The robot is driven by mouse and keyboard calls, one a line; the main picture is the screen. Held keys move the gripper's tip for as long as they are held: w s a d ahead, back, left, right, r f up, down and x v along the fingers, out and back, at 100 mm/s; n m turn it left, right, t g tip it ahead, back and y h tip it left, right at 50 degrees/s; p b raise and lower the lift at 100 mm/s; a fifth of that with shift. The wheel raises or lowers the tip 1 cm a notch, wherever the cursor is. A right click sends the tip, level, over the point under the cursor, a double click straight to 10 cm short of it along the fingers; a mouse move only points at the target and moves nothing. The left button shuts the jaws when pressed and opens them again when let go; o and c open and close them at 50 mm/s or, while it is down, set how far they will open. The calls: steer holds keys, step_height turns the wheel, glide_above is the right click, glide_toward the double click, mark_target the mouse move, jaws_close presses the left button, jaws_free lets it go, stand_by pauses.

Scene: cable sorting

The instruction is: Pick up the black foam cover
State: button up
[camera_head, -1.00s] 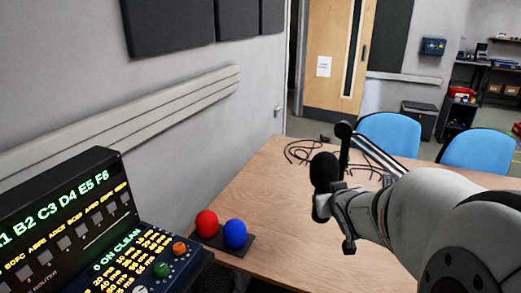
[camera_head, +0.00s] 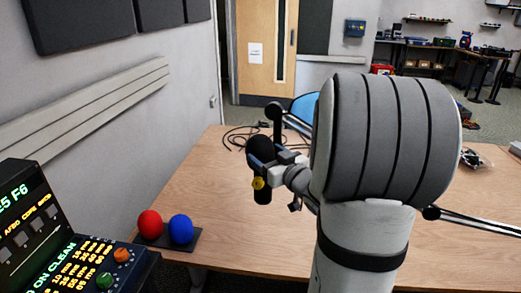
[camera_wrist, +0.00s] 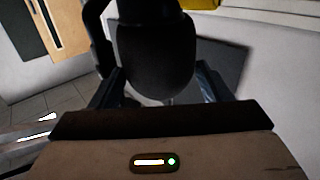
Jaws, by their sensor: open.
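The black foam cover (camera_head: 260,149) is a dark rounded shape at the end of a jointed microphone boom (camera_head: 276,113), above the table. In the wrist view, the cover (camera_wrist: 155,55) fills the top middle, between the two fingers. My gripper (camera_head: 264,172) is right at the cover in the head view, and its fingers partly overlap it there. In the wrist view my gripper (camera_wrist: 160,86) is open, with one finger on each side of the cover. I cannot tell whether the fingers touch it.
A red ball (camera_head: 149,224) and a blue ball (camera_head: 181,229) sit on a black stand at the left of the wooden table (camera_head: 230,245). A lit control panel (camera_head: 85,262) is at the lower left. Black cables (camera_head: 240,136) lie on the table behind the gripper.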

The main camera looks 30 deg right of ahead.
mark_target(266, 152)
steer(key=w, duration=0.4)
steer(key=shift+a+r, duration=0.15)
steer(key=shift+a, duration=0.1)
steer(key=shift+c, duration=0.4)
steer(key=c, duration=0.5)
steer(key=shift+r, duration=0.1)
steer(key=shift+c, duration=0.2)
